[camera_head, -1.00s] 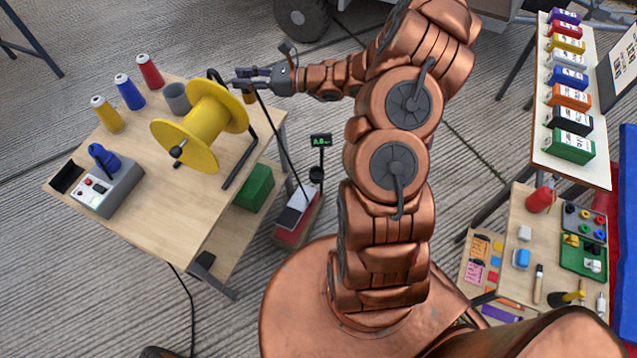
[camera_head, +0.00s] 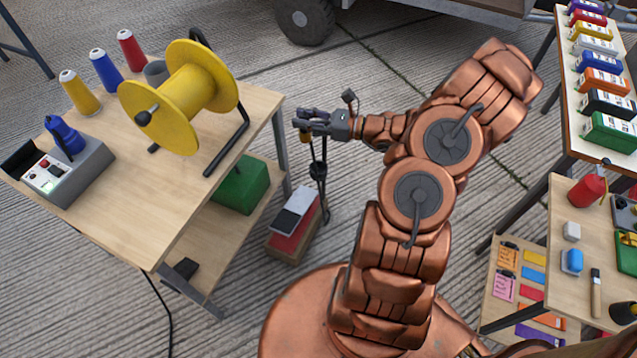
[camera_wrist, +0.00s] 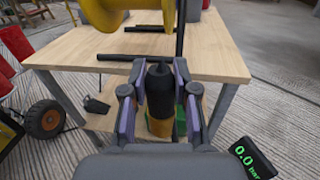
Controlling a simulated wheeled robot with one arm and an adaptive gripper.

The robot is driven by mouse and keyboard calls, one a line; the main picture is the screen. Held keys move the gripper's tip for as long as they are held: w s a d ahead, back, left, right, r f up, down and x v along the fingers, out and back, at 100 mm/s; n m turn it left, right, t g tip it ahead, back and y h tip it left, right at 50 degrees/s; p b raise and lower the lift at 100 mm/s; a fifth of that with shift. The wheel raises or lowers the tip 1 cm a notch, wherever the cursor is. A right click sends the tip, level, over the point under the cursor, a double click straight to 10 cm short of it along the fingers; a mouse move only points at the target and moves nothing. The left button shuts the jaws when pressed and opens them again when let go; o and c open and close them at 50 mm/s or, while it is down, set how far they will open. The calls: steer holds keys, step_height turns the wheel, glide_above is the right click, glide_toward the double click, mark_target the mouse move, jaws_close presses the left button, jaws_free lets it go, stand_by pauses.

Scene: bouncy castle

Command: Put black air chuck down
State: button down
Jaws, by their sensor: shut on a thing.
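The black air chuck (camera_wrist: 160,88) stands upright between my fingers in the wrist view, dark above with a yellow-orange lower part. My gripper (camera_wrist: 159,85) is shut on it. In the head view my gripper (camera_head: 301,124) is in the air just right of the workbench (camera_head: 219,146), apart from its edge. The chuck's orange part (camera_head: 305,136) shows under the fingers there.
A yellow reel (camera_head: 185,95) on a black stand takes up the bench's far right part; its near part is clear. Below my gripper stands a red and grey pump (camera_head: 292,226). Its gauge display (camera_wrist: 250,160) reads 0.0 bar. A green box (camera_head: 240,185) sits on the lower shelf.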

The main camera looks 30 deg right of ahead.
steer(key=s+d+f+m+t+h+b, duration=0.1)
steer(key=s+d+f+b, duration=0.15)
steer(key=f+b, duration=0.5)
steer(key=s+d+f+h+b, duration=0.1)
steer(key=s+d+f+b, duration=0.1)
steer(key=s+f+b, duration=0.35)
steer(key=s+d+f+m+t+b, duration=0.1)
steer(key=s+d+f+b, duration=0.1)
steer(key=f+b, duration=0.7)
steer(key=shift+w+d+f+b, duration=0.35)
steer(key=shift+w+f+b, duration=0.65)
steer(key=shift+w, duration=1.65)
steer(key=shift+w+d+f+b, duration=0.3)
steer(key=shift+w+f+b, duration=0.7)
steer(key=shift+w, duration=1.65)
steer(key=shift+w+d+f+b, duration=0.35)
steer(key=shift+w+f+b, duration=0.65)
steer(key=shift+w, duration=1.65)
steer(key=shift+f+p, duration=0.35)
steer(key=shift+p, duration=0.05)
steer(key=c, duration=1.2)
jaws_free()
